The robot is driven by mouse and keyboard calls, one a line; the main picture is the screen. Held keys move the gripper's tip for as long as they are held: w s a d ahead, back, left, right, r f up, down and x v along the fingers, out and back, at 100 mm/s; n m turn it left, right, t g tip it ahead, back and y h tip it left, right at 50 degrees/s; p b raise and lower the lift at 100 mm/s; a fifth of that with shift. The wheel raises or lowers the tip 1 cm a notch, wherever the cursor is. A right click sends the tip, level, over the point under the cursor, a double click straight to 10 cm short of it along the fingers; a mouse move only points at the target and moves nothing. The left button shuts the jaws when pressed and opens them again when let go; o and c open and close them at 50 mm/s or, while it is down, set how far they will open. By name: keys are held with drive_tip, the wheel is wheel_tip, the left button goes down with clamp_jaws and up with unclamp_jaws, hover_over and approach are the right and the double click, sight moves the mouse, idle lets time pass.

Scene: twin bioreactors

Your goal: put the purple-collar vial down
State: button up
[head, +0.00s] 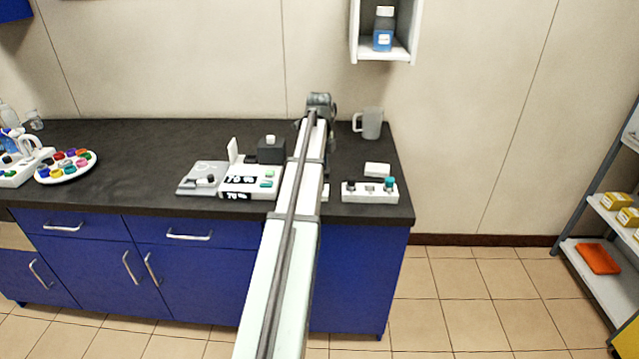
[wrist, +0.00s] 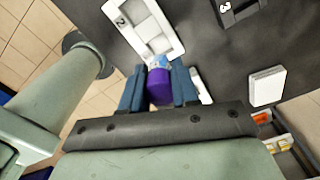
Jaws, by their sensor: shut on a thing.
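In the wrist view my gripper (wrist: 159,72) is shut on the purple-collar vial (wrist: 158,88), its blue-grey fingers on either side of the purple part. A pale blue and white end of the vial shows just beyond the fingertips. A white tray marked 2 (wrist: 148,30) with recesses lies just beyond that end; I cannot tell whether the vial touches it. A dark block marked 3 (wrist: 238,10) is at the top right. In the head view my arm crosses the counter and hides the vial and the gripper fingers.
A white block (wrist: 267,87) lies to the right in the wrist view. In the head view, a white rack (head: 368,195) with several caps, a grey mug (head: 371,124), a black box (head: 270,151) and a display unit (head: 248,184) stand on the dark counter (head: 140,150). Its left-centre is clear.

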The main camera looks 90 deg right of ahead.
drive_tip(key=shift+f, duration=2.9)
drive_tip(key=shift+f, duration=0.15)
drive_tip(key=o, duration=1)
wheel_tip(320, 180, up, 12)
drive_tip(key=shift+r, duration=0.15)
